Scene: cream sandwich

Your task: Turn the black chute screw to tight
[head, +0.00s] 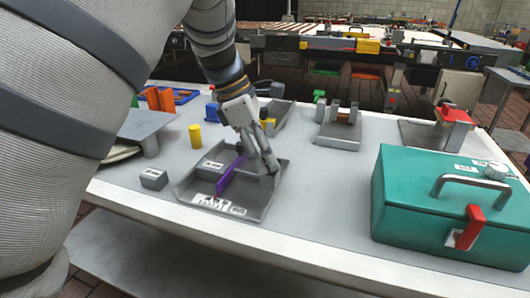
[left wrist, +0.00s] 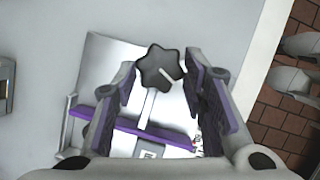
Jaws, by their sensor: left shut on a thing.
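My right gripper is not in view.
A teal toolbox (head: 430,205) with a red latch stands at the right. A small grey block (head: 153,179) and a yellow cylinder (head: 195,136) stand left of the tray. A grey fixture (head: 338,132) is behind. The table between tray and toolbox is clear.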

